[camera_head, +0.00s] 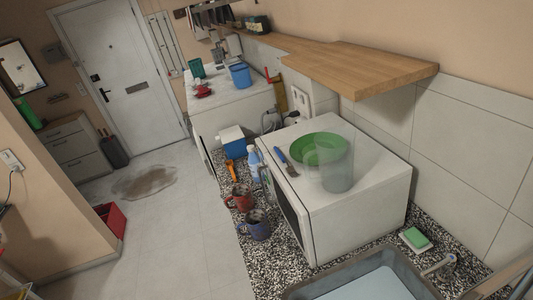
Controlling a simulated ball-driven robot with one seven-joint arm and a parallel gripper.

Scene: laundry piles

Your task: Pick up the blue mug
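The blue mug (258,228) stands upright on the speckled counter (262,262), left of the white microwave (352,206) and close to the counter's left edge. It has a dark inside and a handle that seems to point left. A red mug (241,199) stands just behind it. My gripper is not in view, so I cannot see whether it is open or shut.
A blue-white bottle (254,164) stands behind the mugs. A green plate (317,149), a clear container (338,170) and a spatula (284,158) sit on the microwave. A sink (368,288) lies in front. A wooden shelf (355,68) juts out above. Floor (185,240) at left is mostly clear.

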